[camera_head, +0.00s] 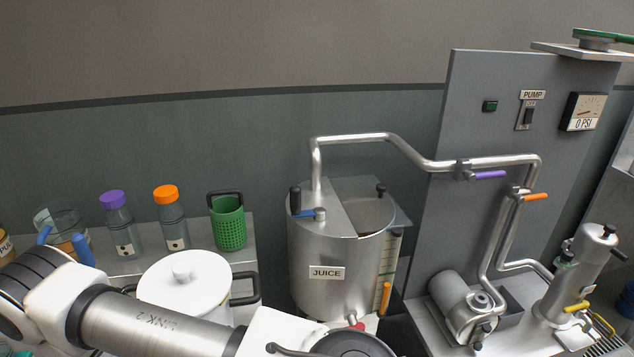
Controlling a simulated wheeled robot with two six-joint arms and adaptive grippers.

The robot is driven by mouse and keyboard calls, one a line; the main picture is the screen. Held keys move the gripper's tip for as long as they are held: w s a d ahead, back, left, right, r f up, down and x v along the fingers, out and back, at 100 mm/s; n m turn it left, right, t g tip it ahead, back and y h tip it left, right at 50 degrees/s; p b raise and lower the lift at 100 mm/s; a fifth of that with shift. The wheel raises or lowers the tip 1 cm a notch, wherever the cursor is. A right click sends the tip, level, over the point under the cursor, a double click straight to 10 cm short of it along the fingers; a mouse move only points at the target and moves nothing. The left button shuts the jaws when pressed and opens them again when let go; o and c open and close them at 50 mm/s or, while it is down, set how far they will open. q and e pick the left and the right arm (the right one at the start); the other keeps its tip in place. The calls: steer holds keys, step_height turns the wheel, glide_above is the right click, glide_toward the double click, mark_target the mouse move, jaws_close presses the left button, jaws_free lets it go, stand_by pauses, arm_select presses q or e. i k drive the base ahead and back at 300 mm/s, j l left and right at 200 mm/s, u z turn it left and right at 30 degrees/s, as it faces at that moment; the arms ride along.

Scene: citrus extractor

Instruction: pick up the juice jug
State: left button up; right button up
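A clear glass vessel (62,220), which looks like a jug, stands at the far left on the back shelf, with amber colour low in it. Blue parts show beside it, and my arm hides its lower part. A large steel tank (330,250) with a JUICE label stands in the middle, with a clear lid, a side gauge and a small red-tipped tap low at the front. I cannot tell whether any other jug is hidden behind my arm. My arm crosses the lower left in front of the shelf. Neither gripper shows.
A white lidded pot (185,277) stands behind my arm. Purple-capped (117,225) and orange-capped (171,215) bottles and a green perforated basket (229,222) stand on the shelf (241,256). A pump panel (480,130) with pipes and valves fills the right.

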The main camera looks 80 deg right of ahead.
mark_target(55, 221)
steer(key=z, duration=2.7)
steer(key=u, duration=1.55)
steer(key=i+j, duration=0.15)
steer(key=j, duration=0.2)
steer(key=i+j, duration=0.15)
steer(key=j, duration=0.15)
steer(key=i+j+z, duration=0.1)
steer(key=j, duration=0.25)
steer(key=i+j, duration=0.2)
steer(key=j, duration=0.15)
